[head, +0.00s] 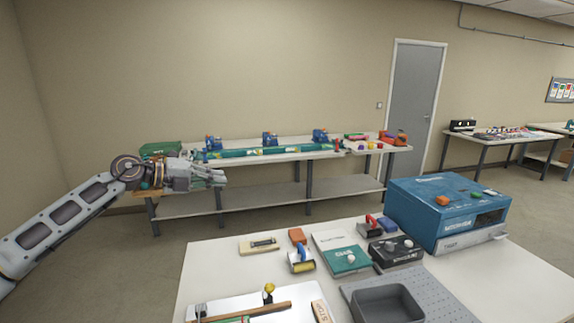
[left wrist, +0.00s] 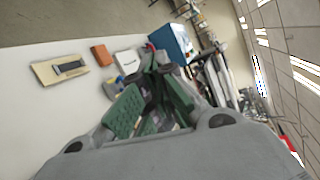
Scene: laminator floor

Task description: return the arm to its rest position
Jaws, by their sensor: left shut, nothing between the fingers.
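My left arm comes in from the left in the head view. Its gripper (head: 219,178) is shut and empty, held in the air beyond the far left corner of the near table (head: 215,255). In the left wrist view the green finger pads of the gripper (left wrist: 160,75) come together with nothing between them. The near table's white top also shows in the left wrist view (left wrist: 30,110), off to the left of the fingers. My right gripper is not in either view.
The near table holds a blue machine (head: 445,210), a grey bin (head: 388,303), a roller (head: 301,260) and a teal box (head: 347,260). A long bench (head: 260,206) stands behind my left gripper by the wall. Floor (head: 165,262) is clear left of the near table.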

